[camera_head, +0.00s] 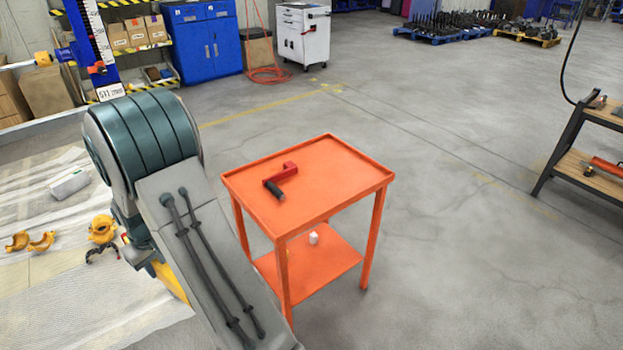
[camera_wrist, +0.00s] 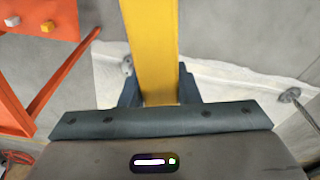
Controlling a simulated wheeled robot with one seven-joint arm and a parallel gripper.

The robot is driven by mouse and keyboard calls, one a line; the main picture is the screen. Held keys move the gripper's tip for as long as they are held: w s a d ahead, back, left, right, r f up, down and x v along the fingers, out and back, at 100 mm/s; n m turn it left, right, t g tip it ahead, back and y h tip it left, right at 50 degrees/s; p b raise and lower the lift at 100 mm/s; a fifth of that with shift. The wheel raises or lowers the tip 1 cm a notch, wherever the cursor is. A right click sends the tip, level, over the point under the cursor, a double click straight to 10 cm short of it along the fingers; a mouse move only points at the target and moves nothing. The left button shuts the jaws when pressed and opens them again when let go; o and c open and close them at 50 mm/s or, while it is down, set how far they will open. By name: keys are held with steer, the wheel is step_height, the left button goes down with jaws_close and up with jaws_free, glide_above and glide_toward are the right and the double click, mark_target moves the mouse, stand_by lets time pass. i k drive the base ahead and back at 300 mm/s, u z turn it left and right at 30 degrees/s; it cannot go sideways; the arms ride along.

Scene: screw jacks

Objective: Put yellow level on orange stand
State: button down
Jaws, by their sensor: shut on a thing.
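The yellow level (camera_wrist: 149,40) is a long yellow bar in the wrist view, running up from between the fingers to the top edge. My gripper (camera_wrist: 160,88) is shut on it. In the head view my arm hides most of the gripper, and a yellow piece of the level (camera_head: 171,283) shows beside the arm, left of the stand. The orange stand (camera_head: 335,185) is a two-tier table with a rimmed top. Part of the stand also shows at the upper left of the wrist view (camera_wrist: 62,10). The level is apart from the stand.
A red crank with a black handle (camera_head: 283,178) lies on the stand's top, left of centre. A small white object (camera_head: 313,238) sits on the lower shelf. Yellow parts (camera_head: 102,229) lie on the sheeted floor at left. A workbench (camera_head: 590,150) stands at right. The top's right half is clear.

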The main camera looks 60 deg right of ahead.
mark_target(340, 189)
steer(key=z, duration=2.35)
steer(key=i, duration=1)
